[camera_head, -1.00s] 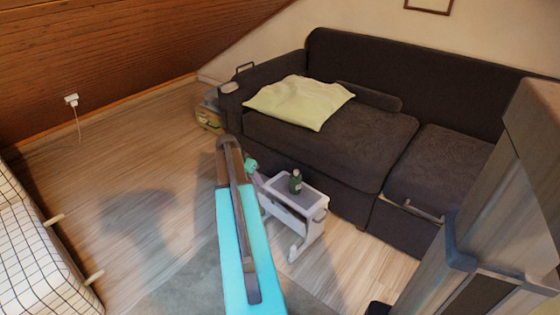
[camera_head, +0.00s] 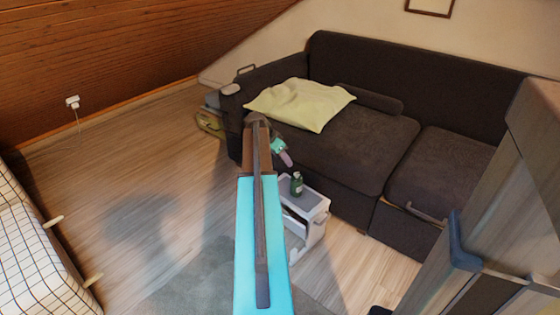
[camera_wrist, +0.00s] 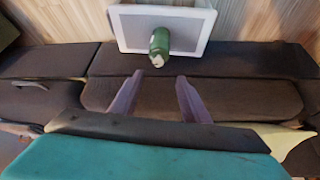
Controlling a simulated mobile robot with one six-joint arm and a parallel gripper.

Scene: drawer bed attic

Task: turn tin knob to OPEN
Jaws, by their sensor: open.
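A small dark green tin (camera_head: 297,183) stands upright on the white side table (camera_head: 318,204) in front of the sofa. In the wrist view the tin (camera_wrist: 160,40) shows against the table's grey top, with a pale spot at its near end. I cannot make out the knob or its markings. My gripper (camera_head: 284,155) is near the sofa front, above and left of the tin in the head view. In the wrist view its two purple fingers (camera_wrist: 160,88) are apart and empty, with the tin beyond their tips and not touching them.
A dark sofa (camera_head: 350,150) with a yellow cushion (camera_head: 300,104) stands behind the table. A grey wooden piece (camera_head: 500,215) blocks the right side. A checked bed (camera_head: 25,250) is at the left. The floor (camera_head: 130,170) between is largely clear.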

